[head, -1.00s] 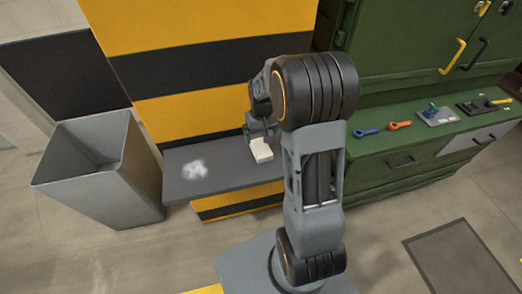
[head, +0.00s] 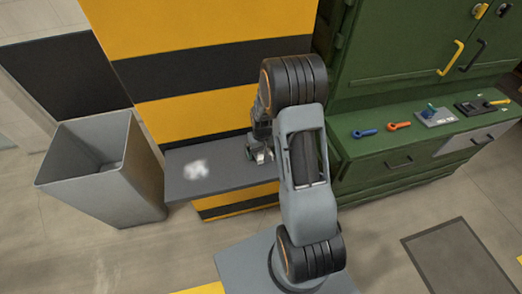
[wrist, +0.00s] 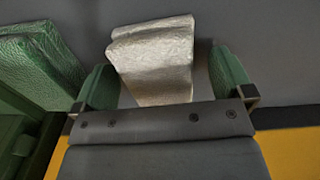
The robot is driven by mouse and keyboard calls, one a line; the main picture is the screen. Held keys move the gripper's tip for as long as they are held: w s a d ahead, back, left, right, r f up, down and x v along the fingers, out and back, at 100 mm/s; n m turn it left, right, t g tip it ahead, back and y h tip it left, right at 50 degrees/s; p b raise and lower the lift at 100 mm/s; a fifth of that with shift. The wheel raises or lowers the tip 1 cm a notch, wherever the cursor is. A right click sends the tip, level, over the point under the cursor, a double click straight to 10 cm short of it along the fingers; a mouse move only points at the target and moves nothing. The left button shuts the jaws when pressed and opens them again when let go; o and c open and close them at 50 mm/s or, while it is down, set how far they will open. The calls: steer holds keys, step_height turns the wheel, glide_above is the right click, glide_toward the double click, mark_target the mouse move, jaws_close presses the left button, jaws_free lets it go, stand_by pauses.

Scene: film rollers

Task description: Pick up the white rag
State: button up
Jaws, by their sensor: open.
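The white rag (wrist: 152,60) is a folded, thick pale bundle on the grey shelf (wrist: 285,60). In the wrist view it lies between the two green fingers of my gripper (wrist: 164,72), with a small gap showing on the right side. The fingers are open, one on each side of the rag. In the head view my gripper (head: 259,151) is down at the right part of the shelf, and it and my arm hide most of the rag.
A grey bin (head: 110,175) stands left of the shelf. A green cabinet (head: 400,165) at right holds a blue tool (head: 364,133), an orange tool (head: 398,126) and other items. A striped yellow-black wall (head: 200,80) stands behind.

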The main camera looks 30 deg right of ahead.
steer(key=c, duration=1)
steer(key=shift+r, duration=0.1)
steer(key=shift+r, duration=0.5)
steer(key=a+r+b, duration=0.3)
steer(key=a+r, duration=0.9)
steer(key=a, duration=0.2)
steer(key=shift+s, duration=0.45)
